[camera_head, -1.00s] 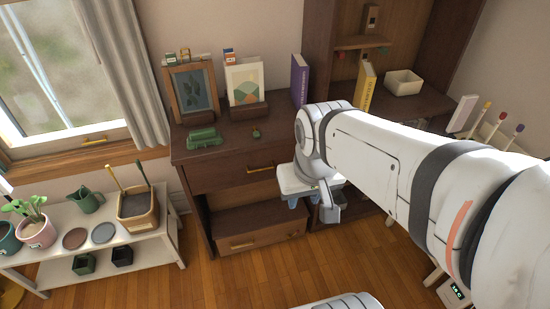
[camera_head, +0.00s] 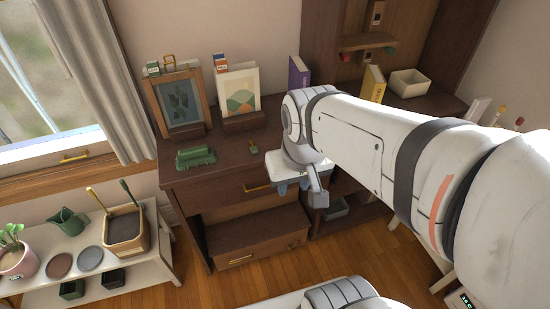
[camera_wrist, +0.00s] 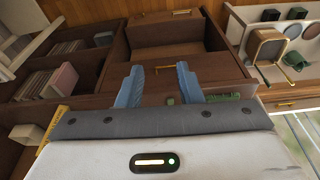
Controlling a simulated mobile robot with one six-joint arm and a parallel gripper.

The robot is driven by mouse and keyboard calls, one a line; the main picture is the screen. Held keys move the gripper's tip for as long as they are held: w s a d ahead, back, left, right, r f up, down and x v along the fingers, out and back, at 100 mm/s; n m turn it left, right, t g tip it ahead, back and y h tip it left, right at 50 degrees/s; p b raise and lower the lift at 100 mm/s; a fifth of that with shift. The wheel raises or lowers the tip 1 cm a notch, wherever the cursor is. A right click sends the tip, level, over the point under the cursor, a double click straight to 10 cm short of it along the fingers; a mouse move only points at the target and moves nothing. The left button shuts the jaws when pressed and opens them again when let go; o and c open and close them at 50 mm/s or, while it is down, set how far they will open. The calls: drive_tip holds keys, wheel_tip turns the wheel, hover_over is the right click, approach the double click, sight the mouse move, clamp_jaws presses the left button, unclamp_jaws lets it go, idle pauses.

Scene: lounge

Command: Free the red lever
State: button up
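A small red piece (camera_head: 345,57) shows at the underside of a small wall shelf inside the tall brown cabinet; it may be the red lever, but it is too small to tell. A green piece (camera_head: 389,50) sits at the shelf's other end. My gripper (camera_head: 292,188) is in front of the dresser's right side, low and well short of the red piece. In the wrist view, my gripper (camera_wrist: 157,68) has its two blue fingers apart with nothing between them. I see no red lever in the wrist view.
The dresser (camera_head: 222,172) carries a green toy (camera_head: 195,157), two picture frames and a purple book (camera_head: 298,72). Its lower drawer (camera_head: 255,242) appears pulled out. A yellow book (camera_head: 372,84) and white bin (camera_head: 408,83) stand right. A plant bench (camera_head: 150,262) is at left.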

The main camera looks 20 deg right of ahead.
drive_tip(key=w+f+m+g+y+b, duration=0.25)
drive_tip(key=w+f+m+b, duration=0.3)
drive_tip(key=f, duration=0.55)
drive_tip(key=w+f+m+g+y+b, duration=0.2)
drive_tip(key=w+f+m+y+b, duration=0.2)
drive_tip(key=w+f+b, duration=0.45)
drive_tip(key=m+t+y+b, duration=0.7)
drive_tip(key=m+t+b, duration=0.4)
drive_tip(key=m+b, duration=0.65)
hover_over(294, 246)
drive_tip(key=s+a+p, duration=0.1)
drive_tip(key=s+a, duration=0.1)
drive_tip(key=s, duration=0.2)
wheel_tip(294, 246, down, 47)
drive_tip(key=s+d+f+m+t+h+b, duration=0.2)
drive_tip(key=f+m, duration=0.2)
drive_tip(key=f, duration=0.4)
drive_tip(key=s+d+f+m+t+h+b, duration=0.1)
drive_tip(key=d+f+m+t+h+b, duration=0.2)
drive_tip(key=f, duration=0.5)
drive_tip(key=s+d+f+m+t+h+b, duration=0.1)
drive_tip(key=s+d+f+m+t+b, duration=0.1)
drive_tip(key=f+m, duration=0.5)
drive_tip(key=w+a+f+n+b, duration=0.1)
drive_tip(key=w+a+n+b, duration=0.1)
drive_tip(key=w, duration=0.5)
drive_tip(key=shift+a+f+b, duration=0.3)
drive_tip(key=shift+a+b, duration=0.05)
drive_tip(key=shift+b, duration=0.05)
drive_tip(key=shift+t+h, duration=0.25)
